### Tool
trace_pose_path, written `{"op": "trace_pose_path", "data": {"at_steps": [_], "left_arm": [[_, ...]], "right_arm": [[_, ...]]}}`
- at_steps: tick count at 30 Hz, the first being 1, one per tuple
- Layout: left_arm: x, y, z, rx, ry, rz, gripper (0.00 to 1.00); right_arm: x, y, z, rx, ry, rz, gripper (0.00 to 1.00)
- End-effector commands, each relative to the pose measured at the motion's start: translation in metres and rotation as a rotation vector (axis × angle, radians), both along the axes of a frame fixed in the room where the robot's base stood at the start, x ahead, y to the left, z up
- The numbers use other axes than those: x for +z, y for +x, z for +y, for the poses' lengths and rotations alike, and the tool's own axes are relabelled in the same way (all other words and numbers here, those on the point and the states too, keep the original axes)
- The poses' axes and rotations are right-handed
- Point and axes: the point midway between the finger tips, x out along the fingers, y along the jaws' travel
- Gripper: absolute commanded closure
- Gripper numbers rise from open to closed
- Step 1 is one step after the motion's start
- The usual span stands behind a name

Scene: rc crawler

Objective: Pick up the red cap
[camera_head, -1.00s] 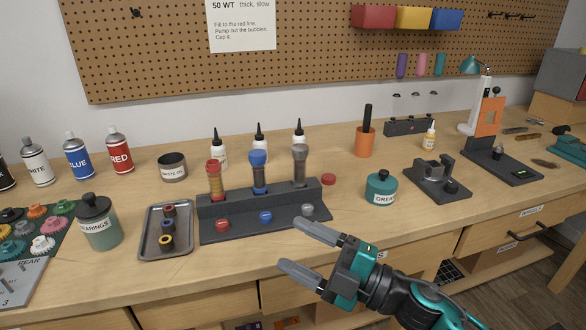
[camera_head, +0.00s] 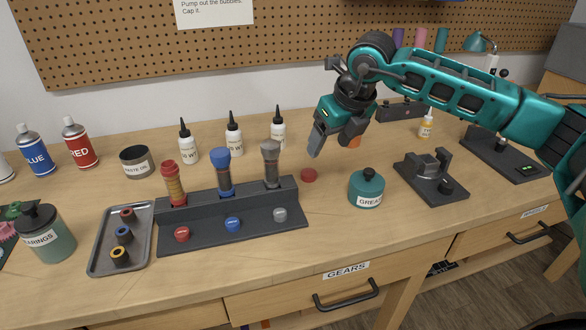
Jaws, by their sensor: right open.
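A red round cap (camera_head: 309,175) lies flat on the wooden bench, just right of the dark stand. Another red cap (camera_head: 182,234) sits on the stand's front ledge at the left, beside a blue cap (camera_head: 232,224) and a grey cap (camera_head: 280,214). My right gripper (camera_head: 318,147) reaches in from the right and points down, above and slightly behind the loose red cap in the picture. It is open and holds nothing that I can see; one finger shows clearly, the other is mostly hidden. My left gripper is out of view.
The dark stand (camera_head: 190,241) holds upright red, blue and grey-topped shock tubes. White bottles (camera_head: 278,128) stand behind it. A teal grease jar (camera_head: 366,189) is right of the loose cap. An orange cup is partly hidden behind my gripper. A metal tray (camera_head: 98,260) lies left.

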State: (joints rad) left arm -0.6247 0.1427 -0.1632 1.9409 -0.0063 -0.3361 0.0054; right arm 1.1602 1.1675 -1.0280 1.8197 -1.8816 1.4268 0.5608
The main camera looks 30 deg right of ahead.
Motion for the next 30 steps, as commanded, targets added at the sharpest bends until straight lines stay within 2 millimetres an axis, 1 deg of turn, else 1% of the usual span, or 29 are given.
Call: {"op": "trace_pose_path", "data": {"at_steps": [2,4,9,12,15,20,26,27,30], "left_arm": [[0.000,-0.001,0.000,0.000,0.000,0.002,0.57],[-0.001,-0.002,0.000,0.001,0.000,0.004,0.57],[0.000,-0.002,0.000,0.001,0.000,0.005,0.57],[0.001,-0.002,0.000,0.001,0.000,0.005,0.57],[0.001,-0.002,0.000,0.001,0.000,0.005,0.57],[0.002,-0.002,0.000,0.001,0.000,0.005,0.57],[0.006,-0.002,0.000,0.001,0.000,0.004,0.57],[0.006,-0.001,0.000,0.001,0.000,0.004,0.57],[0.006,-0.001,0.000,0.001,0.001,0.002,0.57]], "right_arm": [[-0.002,0.002,-0.005,-0.012,-0.016,-0.001,0.30],[-0.011,0.006,-0.006,-0.014,-0.017,0.001,0.30],[-0.041,0.019,-0.004,-0.012,-0.016,0.001,0.30],[-0.056,0.025,-0.004,-0.011,-0.014,0.001,0.30],[-0.065,0.029,-0.004,-0.010,-0.014,-0.001,0.30],[-0.073,0.035,-0.003,-0.010,-0.013,-0.002,0.30],[-0.093,0.054,-0.001,-0.010,-0.013,-0.001,0.30],[-0.100,0.055,-0.001,-0.010,-0.013,0.001,0.30],[-0.109,0.059,-0.001,-0.009,-0.014,-0.001,0.30]]}}
